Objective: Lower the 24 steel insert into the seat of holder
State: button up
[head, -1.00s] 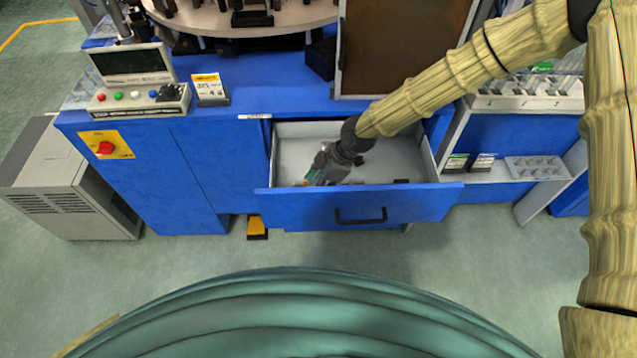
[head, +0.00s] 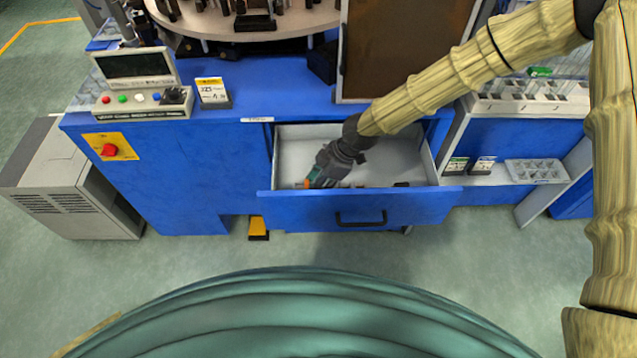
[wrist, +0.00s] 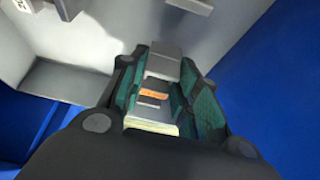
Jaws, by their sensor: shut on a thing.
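My gripper (wrist: 158,90) is inside the open drawer in the head view (head: 316,178), reaching down near its front left part. It is shut on a grey metal piece (wrist: 164,66) with an orange label, seen between the green finger pads in the wrist view. This piece appears to be the steel insert; I cannot read a 24 on it. Its lower end is hidden. I cannot pick out the holder or its seat for certain, and cannot tell whether the insert touches anything beneath.
The blue drawer front (head: 420,205) and the pale drawer walls stand close around my gripper. A small dark item (head: 401,184) lies near the front wall. The drawer floor to the right (head: 395,160) is mostly clear. A brown panel (head: 400,50) stands above the drawer.

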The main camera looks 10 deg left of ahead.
notch_tip(320, 180, up, 8)
jog(key=p, duration=0.5)
dwell(0.6)
dwell(1.4)
